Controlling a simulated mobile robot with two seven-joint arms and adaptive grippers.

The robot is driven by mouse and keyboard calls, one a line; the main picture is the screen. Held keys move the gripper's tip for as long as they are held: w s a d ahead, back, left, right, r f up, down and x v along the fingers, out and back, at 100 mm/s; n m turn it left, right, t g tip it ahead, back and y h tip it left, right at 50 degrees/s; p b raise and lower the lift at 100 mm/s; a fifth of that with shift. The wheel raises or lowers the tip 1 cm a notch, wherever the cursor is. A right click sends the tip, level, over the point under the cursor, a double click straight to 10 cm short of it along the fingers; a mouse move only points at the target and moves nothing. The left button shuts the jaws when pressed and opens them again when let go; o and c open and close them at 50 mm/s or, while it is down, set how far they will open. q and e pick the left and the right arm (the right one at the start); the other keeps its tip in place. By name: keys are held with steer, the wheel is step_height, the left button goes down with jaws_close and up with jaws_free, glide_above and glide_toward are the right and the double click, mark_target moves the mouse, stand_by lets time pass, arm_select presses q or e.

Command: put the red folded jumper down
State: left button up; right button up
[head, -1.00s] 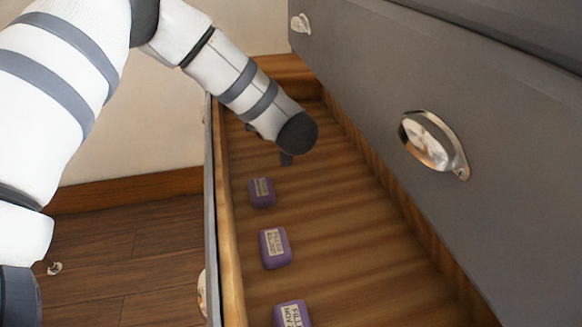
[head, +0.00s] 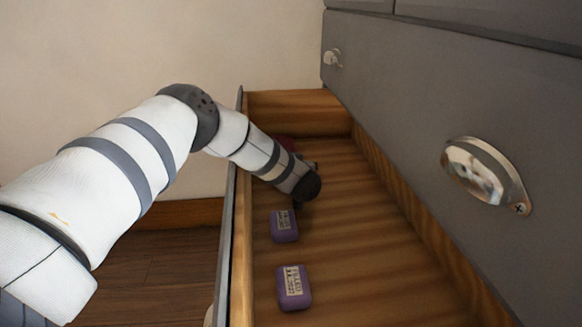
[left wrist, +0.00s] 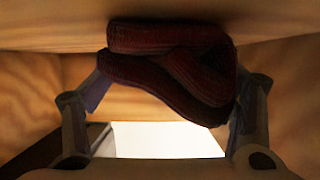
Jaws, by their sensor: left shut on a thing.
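The red folded jumper (left wrist: 172,62) fills the upper middle of the left wrist view, dark red and folded over in thick ribbed layers. My left gripper (left wrist: 168,88) has one finger on each side of it and is shut on it. In the head view my left arm reaches into the open drawer (head: 345,240), and its wrist hides most of the gripper. A small patch of the red jumper (head: 286,143) shows beyond the wrist, near the drawer's far end. Wooden surfaces lie close around the jumper; I cannot tell whether it rests on the drawer bottom. My right gripper is not in view.
Purple labelled blocks (head: 293,287) (head: 284,225) lie along the drawer's left side, nearer than my gripper. The grey dresser front (head: 400,110) with a metal cup handle (head: 485,172) rises on the right. The drawer's middle and right floor is clear.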

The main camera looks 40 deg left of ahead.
arm_select(q)
steer(key=o, duration=1.3)
steer(key=shift+f, duration=0.1)
steer(key=shift+s+d+r, duration=0.15)
steer(key=shift+d+r, duration=0.05)
steer(key=shift+r, duration=0.15)
steer(key=p+v, duration=0.3)
steer(key=v, duration=0.7)
steer(key=shift+s+d+r, duration=0.1)
steer(key=shift+d+r, duration=0.05)
steer(key=shift+d, duration=0.05)
steer(key=shift+s+d+r, duration=0.1)
steer(key=shift+s+d, duration=0.2)
steer(key=shift+d, duration=0.05)
